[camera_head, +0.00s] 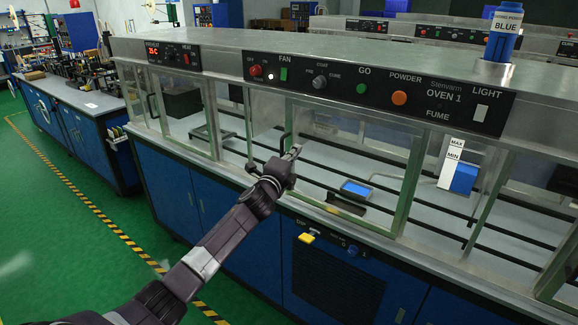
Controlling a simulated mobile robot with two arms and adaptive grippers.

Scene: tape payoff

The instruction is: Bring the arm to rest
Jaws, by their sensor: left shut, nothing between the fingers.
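My left arm (205,257) reaches in from the bottom left. Its gripper (294,152) is shut and empty, in front of the oven's glass front, close to a dark upright handle on a glass pane. I cannot tell whether the fingertips touch the handle. The oven labelled OVEN 1 (440,92) has a control panel (330,82) with a red knob, a green switch, an orange button and a light switch. My right gripper is not in view.
A small tray with a blue top (357,189) and a blue-and-white MAX/MIN container (463,178) are inside the oven. Blue cabinets (165,190) stand below. A workbench (75,97) with equipment is at left. The green floor (60,240) is open at left, with striped tape.

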